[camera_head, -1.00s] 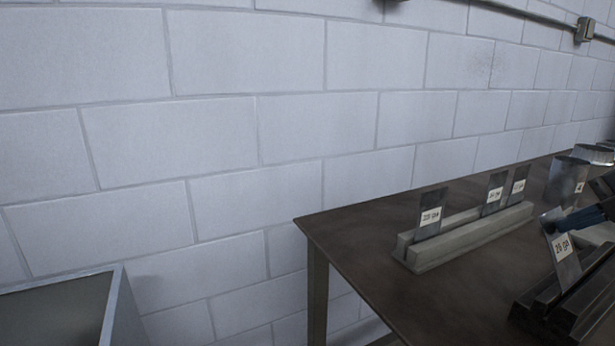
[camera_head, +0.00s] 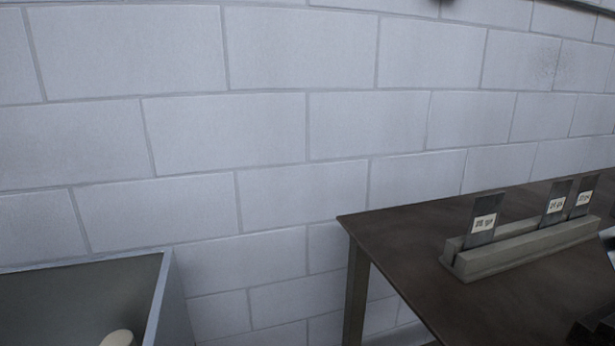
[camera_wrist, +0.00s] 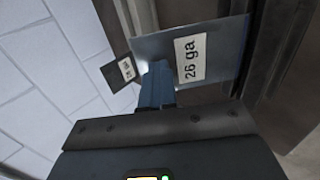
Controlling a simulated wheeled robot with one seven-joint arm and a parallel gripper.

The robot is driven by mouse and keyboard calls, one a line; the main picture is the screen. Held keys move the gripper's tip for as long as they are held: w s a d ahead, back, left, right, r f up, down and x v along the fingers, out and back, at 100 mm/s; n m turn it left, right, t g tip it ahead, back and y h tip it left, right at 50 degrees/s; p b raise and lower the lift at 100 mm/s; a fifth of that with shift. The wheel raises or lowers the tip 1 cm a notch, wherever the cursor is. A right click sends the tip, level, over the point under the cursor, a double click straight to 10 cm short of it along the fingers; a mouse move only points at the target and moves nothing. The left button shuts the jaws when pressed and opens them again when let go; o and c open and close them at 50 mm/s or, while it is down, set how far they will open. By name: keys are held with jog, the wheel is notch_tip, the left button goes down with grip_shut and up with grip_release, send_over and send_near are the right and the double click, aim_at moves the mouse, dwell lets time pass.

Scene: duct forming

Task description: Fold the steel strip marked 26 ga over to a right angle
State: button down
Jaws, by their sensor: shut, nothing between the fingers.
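The steel strip marked 26 ga (camera_wrist: 218,44) fills the upper middle of the wrist view, its white label facing the camera. Its right end meets a dark block with a long edge (camera_wrist: 268,50). I cannot tell its bend angle from this view. My gripper (camera_wrist: 159,66) is shut and empty, its blue fingertips overlapping the strip's lower left part in the picture. Whether they touch it I cannot tell. In the head view my gripper is out of sight, and only a sliver of the dark block (camera_head: 598,331) shows at the lower right.
A grey slotted rack (camera_head: 500,257) on the brown table (camera_head: 420,240) holds several upright labelled strips, one at its left end (camera_head: 483,222). An open grey bin (camera_head: 160,300) stands lower left with a pale rounded object inside. A block wall (camera_head: 270,130) runs behind.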

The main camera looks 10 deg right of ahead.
jog(key=shift+w+a+f, duration=0.1)
jog(key=shift+w, duration=0.05)
jog(key=shift+w+f+b, duration=0.5)
jog(key=shift+w+b, duration=0.05)
jog(key=shift+f, duration=0.1)
jog(key=shift+w+f+b, duration=0.45)
jog(key=shift+w+b, duration=0.1)
jog(key=shift+b, duration=0.05)
dwell(0.3)
jog(key=shift+b+x, duration=0.65)
jog(key=shift+x, duration=0.25)
jog(key=shift+a, duration=0.1)
jog(key=shift+f, duration=0.1)
